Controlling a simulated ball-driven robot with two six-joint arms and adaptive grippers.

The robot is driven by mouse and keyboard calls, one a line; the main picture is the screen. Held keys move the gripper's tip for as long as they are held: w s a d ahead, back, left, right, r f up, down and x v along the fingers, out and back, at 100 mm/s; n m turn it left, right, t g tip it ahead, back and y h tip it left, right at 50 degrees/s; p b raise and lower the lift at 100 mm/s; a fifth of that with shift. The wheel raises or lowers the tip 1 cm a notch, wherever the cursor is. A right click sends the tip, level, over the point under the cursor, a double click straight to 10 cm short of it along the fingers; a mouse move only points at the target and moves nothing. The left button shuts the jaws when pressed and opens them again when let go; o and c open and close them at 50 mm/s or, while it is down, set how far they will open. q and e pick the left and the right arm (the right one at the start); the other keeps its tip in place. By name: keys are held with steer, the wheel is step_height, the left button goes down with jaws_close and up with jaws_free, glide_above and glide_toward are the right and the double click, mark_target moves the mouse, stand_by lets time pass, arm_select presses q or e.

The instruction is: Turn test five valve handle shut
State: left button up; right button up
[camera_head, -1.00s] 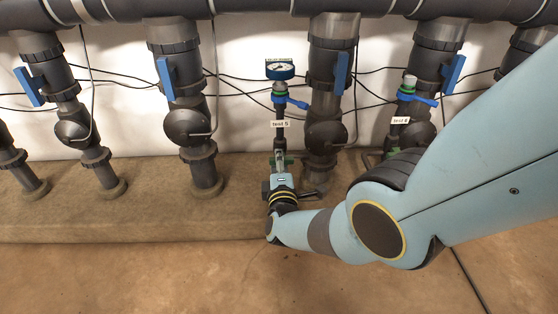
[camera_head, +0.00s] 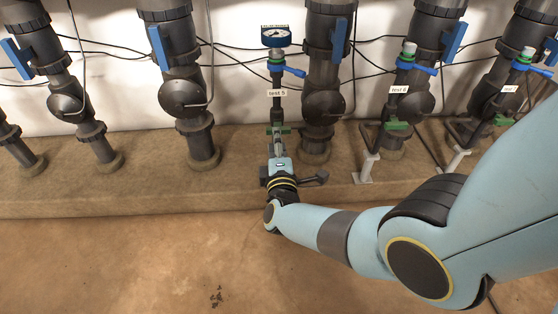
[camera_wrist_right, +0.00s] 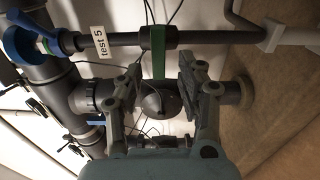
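The test 5 pipe stands upright with its white label (camera_head: 277,93), which also shows in the wrist view (camera_wrist_right: 101,42). A green valve handle (camera_head: 270,131) crosses this pipe below the label. In the wrist view the green handle (camera_wrist_right: 158,52) appears between my fingertips and beyond them, with no visible contact. My right gripper (camera_head: 279,146) is just below the handle in the head view. Its two fingers are spread and empty in the wrist view (camera_wrist_right: 160,75). My left gripper is not in view.
A concrete ledge (camera_head: 110,190) runs below; the floor in front is clear.

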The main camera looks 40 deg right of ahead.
steer(key=v, duration=0.7)
steer(key=shift+a, duration=0.15)
steer(key=shift+s, duration=0.15)
